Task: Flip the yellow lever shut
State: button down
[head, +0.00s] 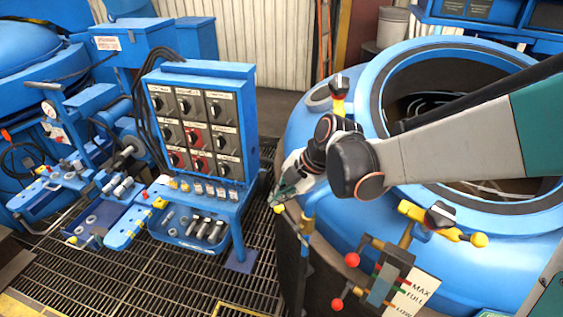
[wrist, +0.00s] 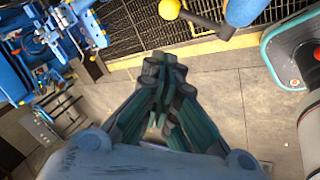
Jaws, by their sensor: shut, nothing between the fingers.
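A yellow lever with a ball end (wrist: 169,9) shows at the top edge of the wrist view, just beyond my fingertips in the picture. In the head view a small yellow ball (head: 280,208) shows just below my gripper (head: 284,196), at the left side of the blue furnace. The rest of that lever is mostly hidden by my gripper and wrist. My gripper is shut and empty; its fingertips (wrist: 164,65) meet in the wrist view. I cannot tell whether it touches the lever.
Another yellow lever with a ball (head: 480,240) sits on the furnace's front right. A yellow fitting (head: 339,105) stands behind my wrist. Red-knobbed valves (head: 352,260) stand in front. A blue switch panel (head: 200,125) stands left over a parts tray. Grated floor (head: 150,285) lies open below.

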aim_at(277, 207)
jog(key=w+f+b, duration=0.1)
jog(key=w+f, duration=0.2)
jog(key=f, duration=0.3)
jog(key=shift+a+f+b, duration=0.25)
jog(key=shift+a+b, duration=0.1)
jog(key=shift+b, duration=0.05)
jog(key=shift+w+f+b, duration=0.45)
jog(key=shift+f+b, duration=0.4)
jog(key=shift+s+r, duration=0.1)
